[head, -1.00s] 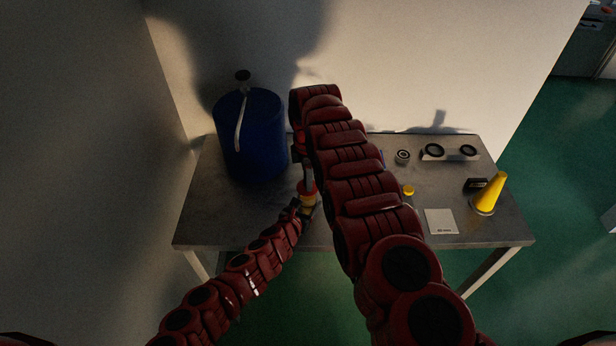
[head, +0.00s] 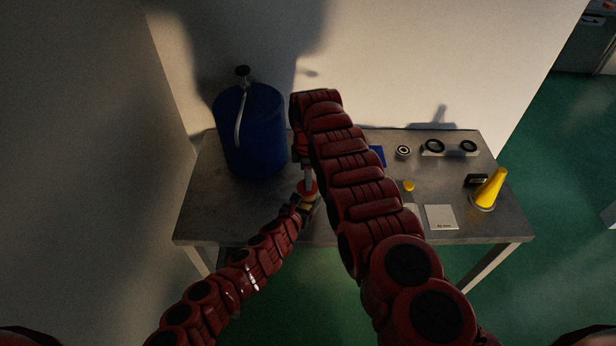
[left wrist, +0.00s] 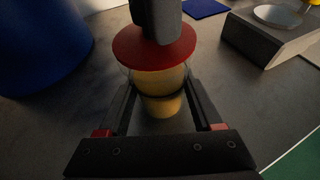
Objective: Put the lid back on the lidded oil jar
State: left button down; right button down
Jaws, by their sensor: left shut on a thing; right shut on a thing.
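The oil jar (left wrist: 162,84), with yellow contents and clear walls, stands upright between the fingers of my left gripper (left wrist: 160,98), which is shut on it. The red disc lid (left wrist: 152,46) is at the jar's mouth in the left wrist view; whether it is fully seated I cannot tell. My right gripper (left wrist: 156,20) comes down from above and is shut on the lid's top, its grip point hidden. In the head view the lid (head: 307,188) shows below my right gripper (head: 308,178), with my left gripper (head: 304,205) just under it. The jar is mostly hidden there.
A large blue drum (head: 248,135) with a pump stands left on the metal bench (head: 215,215). To the right are a yellow cone (head: 489,187), a white card (head: 440,218), a small yellow piece (head: 408,186) and a block with black rings (head: 451,151). The bench's front left is clear.

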jog(key=shift+f+m, duration=0.3)
jog(key=shift+m, duration=0.6)
jog(key=c, duration=0.6)
grip_release()
jog(key=shift+r, duration=0.1)
notch_tip(320, 180, up, 12)
pick_arm(q)
grip_release()
pick_arm(e)
jog(key=shift+f, duration=0.2)
